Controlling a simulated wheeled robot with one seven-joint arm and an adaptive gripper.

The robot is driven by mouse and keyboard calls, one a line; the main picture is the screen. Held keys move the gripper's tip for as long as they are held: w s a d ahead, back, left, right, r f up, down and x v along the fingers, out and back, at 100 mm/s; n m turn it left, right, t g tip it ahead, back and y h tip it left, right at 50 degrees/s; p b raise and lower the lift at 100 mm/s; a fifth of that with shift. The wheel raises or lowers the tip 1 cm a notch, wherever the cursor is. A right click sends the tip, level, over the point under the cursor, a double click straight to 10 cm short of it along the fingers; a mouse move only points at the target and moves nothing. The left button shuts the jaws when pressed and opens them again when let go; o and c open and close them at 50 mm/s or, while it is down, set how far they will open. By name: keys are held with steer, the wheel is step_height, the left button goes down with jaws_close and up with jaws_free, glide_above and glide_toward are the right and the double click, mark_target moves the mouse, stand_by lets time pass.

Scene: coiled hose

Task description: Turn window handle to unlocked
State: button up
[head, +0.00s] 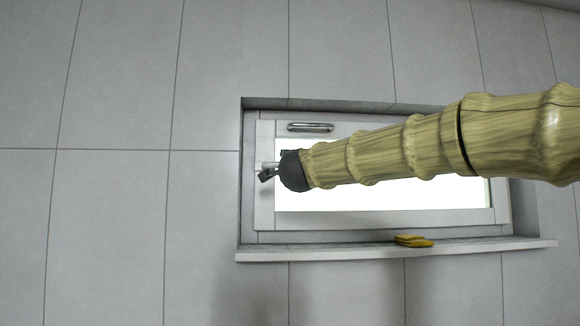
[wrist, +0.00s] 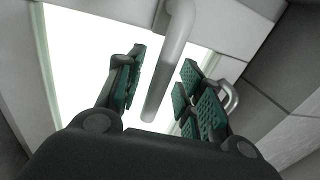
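The window (head: 385,200) is set in a tiled wall, with a pale frame and a bright pane. My gripper (head: 270,168) is at the left side of the window frame. In the wrist view, the grey window handle (wrist: 168,75) comes down from the top edge and lies between the two green-padded fingers of my gripper (wrist: 164,60). The fingers are open, with gaps showing on both sides of the handle. In the head view the handle is mostly hidden behind my gripper.
A metal pull bar (head: 310,127) is on the upper window frame; it also shows beyond the right finger in the wrist view (wrist: 232,97). A yellow folded item (head: 412,241) lies on the sill (head: 330,253). The wall left of the window is bare.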

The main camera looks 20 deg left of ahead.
steer(key=v, duration=1.2)
steer(key=shift+a, duration=0.1)
